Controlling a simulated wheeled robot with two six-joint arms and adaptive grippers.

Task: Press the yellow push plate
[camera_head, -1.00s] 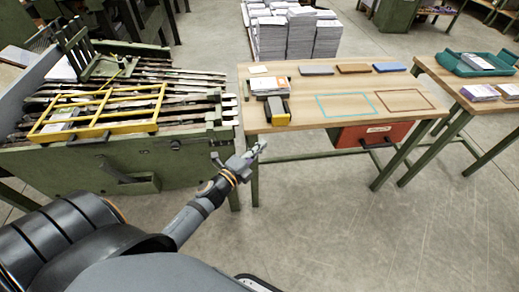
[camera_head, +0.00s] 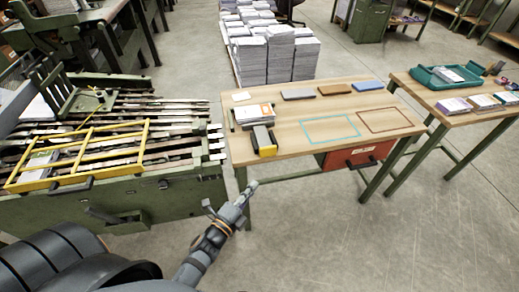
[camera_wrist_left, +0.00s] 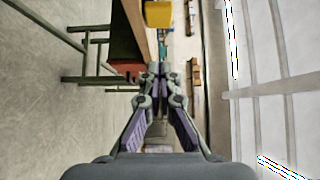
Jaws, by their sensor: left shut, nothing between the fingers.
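The yellow push plate (camera_head: 268,151) is on the front of a small dark block near the left front edge of the wooden table (camera_head: 345,103). In the left wrist view a yellow block face (camera_wrist_left: 158,14) shows at the top, ahead of the fingers. My left gripper (camera_head: 251,187) is shut and empty. It is in front of the table's left front corner, below the plate in the head view and apart from it. In the left wrist view its fingertips (camera_wrist_left: 158,72) are together. My right gripper is not in view.
A paper stack (camera_head: 255,114) lies just behind the yellow plate. A red drawer (camera_head: 358,154) hangs under the table. A green machine with a yellow frame (camera_head: 85,152) stands close on the left. The floor in front of the table is clear.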

